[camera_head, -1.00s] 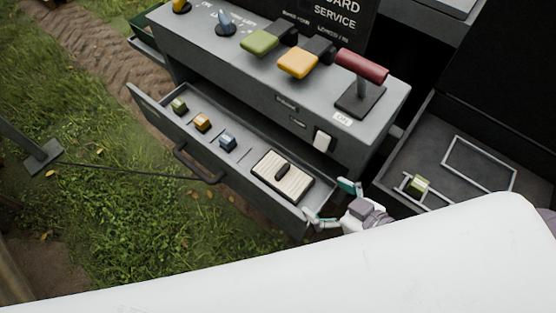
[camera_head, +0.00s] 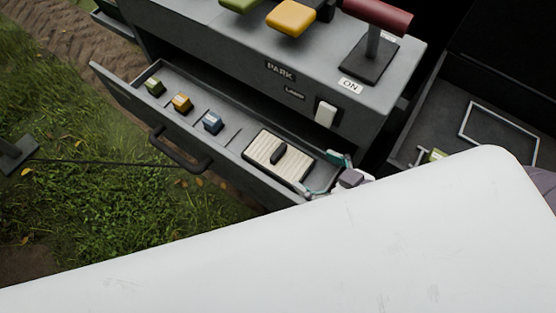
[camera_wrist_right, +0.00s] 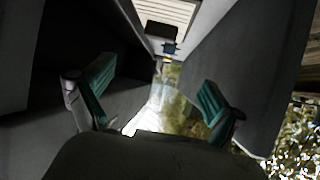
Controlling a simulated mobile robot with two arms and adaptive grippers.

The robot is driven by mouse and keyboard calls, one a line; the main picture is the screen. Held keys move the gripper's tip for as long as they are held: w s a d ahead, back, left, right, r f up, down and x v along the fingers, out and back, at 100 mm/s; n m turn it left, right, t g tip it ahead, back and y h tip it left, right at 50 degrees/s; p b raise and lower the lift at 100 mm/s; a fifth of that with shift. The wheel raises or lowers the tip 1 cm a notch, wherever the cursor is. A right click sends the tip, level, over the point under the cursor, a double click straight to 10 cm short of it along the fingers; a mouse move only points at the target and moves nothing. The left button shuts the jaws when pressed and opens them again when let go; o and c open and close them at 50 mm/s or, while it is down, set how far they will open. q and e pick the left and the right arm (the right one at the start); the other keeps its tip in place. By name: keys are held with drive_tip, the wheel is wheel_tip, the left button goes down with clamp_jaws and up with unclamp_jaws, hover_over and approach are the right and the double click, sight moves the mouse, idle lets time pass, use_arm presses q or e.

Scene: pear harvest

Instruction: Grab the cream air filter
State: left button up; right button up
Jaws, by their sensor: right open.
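The cream air filter (camera_head: 261,147) lies flat in the right end of the open drawer (camera_head: 232,172). It has a ribbed cream face and a dark handle across its middle. It also shows at the top of the right wrist view (camera_wrist_right: 172,10). My right gripper (camera_head: 326,174) is open and empty at the drawer's right end, just right of the filter and apart from it. In the right wrist view (camera_wrist_right: 157,96) the two teal fingertips are spread, with the filter beyond them. My white arm hides part of this gripper. My left gripper is not in view.
The grey control console (camera_head: 245,50) stands above the drawer. A dark open box (camera_head: 425,125) is at right. Grass lies below the drawer.

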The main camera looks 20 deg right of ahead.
sight(281, 153)
drive_tip(key=x, duration=0.8)
drive_tip(key=shift+w+f, duration=0.2)
drive_tip(key=shift+f, duration=0.25)
drive_tip(key=shift+d+f+x, duration=0.1)
drive_tip(key=shift+f+x, duration=0.05)
drive_tip(key=shift+x, duration=1.25)
drive_tip(key=shift+d+f+x, duration=0.1)
drive_tip(key=shift+x, duration=1.25)
drive_tip(key=shift+s, duration=0.1)
drive_tip(key=shift+c, duration=0.2)
drive_tip(key=c, duration=1.3)
